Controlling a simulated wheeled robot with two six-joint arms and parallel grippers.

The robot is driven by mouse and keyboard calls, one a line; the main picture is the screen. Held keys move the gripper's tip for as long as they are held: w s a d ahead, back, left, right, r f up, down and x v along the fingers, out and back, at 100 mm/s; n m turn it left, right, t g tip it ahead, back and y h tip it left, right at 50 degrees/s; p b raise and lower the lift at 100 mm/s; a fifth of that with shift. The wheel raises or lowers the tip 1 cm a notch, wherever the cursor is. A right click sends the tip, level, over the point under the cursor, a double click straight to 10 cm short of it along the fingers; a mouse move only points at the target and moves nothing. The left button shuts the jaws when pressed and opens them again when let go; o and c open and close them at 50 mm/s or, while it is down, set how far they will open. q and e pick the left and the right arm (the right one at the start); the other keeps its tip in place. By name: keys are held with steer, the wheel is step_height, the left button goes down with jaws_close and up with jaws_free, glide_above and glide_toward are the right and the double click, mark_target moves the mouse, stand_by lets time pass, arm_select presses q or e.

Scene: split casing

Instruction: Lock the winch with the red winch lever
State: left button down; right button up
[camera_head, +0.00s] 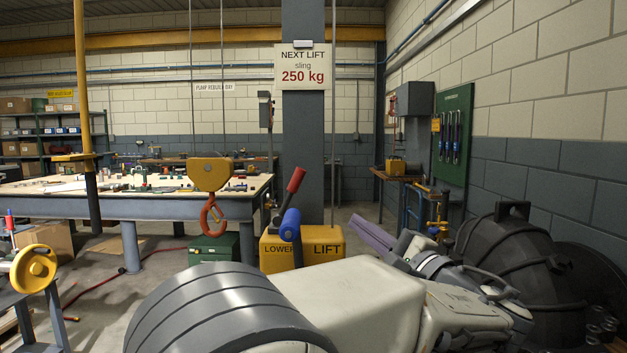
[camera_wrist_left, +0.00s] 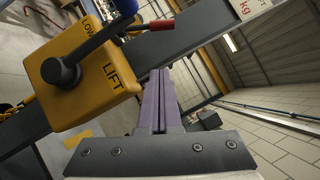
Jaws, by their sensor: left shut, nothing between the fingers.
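The yellow winch box (camera_head: 326,258), marked LOWER and LIFT, is low on the grey column, left of my left gripper. The red winch lever (camera_head: 295,181) tilts up and to the right above the box. A blue-gripped lever (camera_head: 290,224) stands in front of it. In the left wrist view the box (camera_wrist_left: 92,78) is at upper left, with the red grip (camera_wrist_left: 165,24) and part of the blue grip (camera_wrist_left: 124,8) above it. My left gripper (camera_head: 364,222) has purple fingers, shut and empty, apart from both levers. The fingers (camera_wrist_left: 159,75) point toward the column. My right gripper is not in view.
An orange hook (camera_head: 212,216) hangs from a yellow block (camera_head: 210,174) left of the box. A workbench (camera_head: 150,206) with loose parts stands behind at left. A sign (camera_head: 302,66) reading 250 kg is on the column (camera_head: 303,125). A dark ribbed shape (camera_head: 515,262) is at right.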

mark_target(290, 193)
arm_select(q)
steer(key=shift+d+r, duration=0.15)
steer(key=shift+r, duration=0.1)
steer(key=p+x, duration=0.1)
steer(key=x, duration=0.2)
steer(key=p+x, duration=0.1)
steer(key=x, duration=0.2)
steer(key=p+x, duration=0.2)
steer(key=x, duration=0.1)
steer(key=shift+r, duration=0.35)
steer(key=a, duration=0.1)
steer(key=w+a+r+p, duration=0.1)
steer(key=a, duration=0.1)
steer(key=shift+w+a, duration=0.1)
steer(key=shift+w, duration=0.05)
steer(key=shift+w+a+r, duration=0.15)
steer(key=shift+a, duration=0.3)
